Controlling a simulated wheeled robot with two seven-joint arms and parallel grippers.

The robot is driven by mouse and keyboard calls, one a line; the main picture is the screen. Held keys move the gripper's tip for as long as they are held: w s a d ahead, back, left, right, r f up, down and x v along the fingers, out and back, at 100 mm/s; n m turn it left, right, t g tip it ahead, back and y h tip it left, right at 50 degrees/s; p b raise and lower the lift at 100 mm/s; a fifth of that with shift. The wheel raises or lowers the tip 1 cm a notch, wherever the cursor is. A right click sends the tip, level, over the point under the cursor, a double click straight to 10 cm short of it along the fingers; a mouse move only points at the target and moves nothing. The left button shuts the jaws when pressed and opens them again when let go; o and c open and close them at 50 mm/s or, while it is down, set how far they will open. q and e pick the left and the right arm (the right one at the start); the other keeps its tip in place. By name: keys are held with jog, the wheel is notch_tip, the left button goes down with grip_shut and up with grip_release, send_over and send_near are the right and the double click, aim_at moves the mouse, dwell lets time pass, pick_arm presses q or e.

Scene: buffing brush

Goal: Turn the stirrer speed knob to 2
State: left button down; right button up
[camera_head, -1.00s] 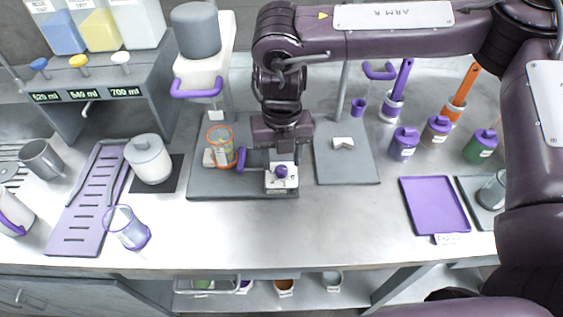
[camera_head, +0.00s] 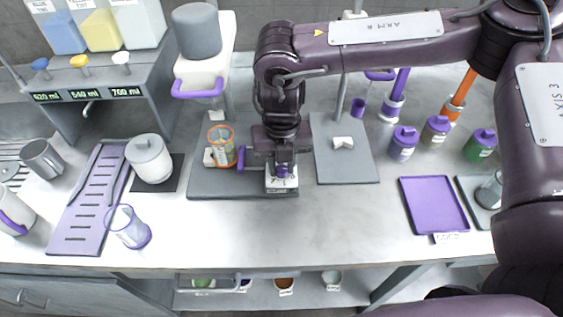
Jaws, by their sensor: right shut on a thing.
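The stirrer's small control box (camera_head: 282,185) sits at the front right of its dark grey base (camera_head: 225,187). On it is the purple speed knob (camera_head: 283,171), partly covered by my right gripper (camera_head: 283,168). My right gripper points down and is shut on the knob. The knob's pointer and the scale marks are too small to read. A glass beaker with an orange rim (camera_head: 221,150) stands on the base to the left, next to a purple handle (camera_head: 241,159). My left gripper is out of view.
The grey-white stirrer head (camera_head: 203,72) stands behind the beaker. A grey stand plate (camera_head: 347,168) lies right of my gripper. A purple tray (camera_head: 434,203) is farther right, and a glass cup (camera_head: 127,228) is front left. The counter's front middle is clear.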

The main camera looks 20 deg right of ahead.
jog(key=m, duration=0.2)
jog(key=shift+m, duration=0.4)
jog(key=shift+r+m+p, duration=0.1)
jog(key=shift+m+p, duration=0.5)
jog(key=shift+m, duration=0.3)
jog(key=shift+r+m+p, duration=0.1)
jog(key=shift+m+p, duration=0.5)
jog(key=shift+m, duration=0.3)
jog(key=m+p, duration=0.3)
jog(key=shift+m, duration=0.3)
jog(key=m+p, duration=0.5)
jog(key=shift+m, duration=0.3)
jog(key=m+p, duration=0.5)
jog(key=shift+w+m+p, duration=0.1)
jog(key=shift+m+p, duration=1.45)
jog(key=shift+m, duration=0.05)
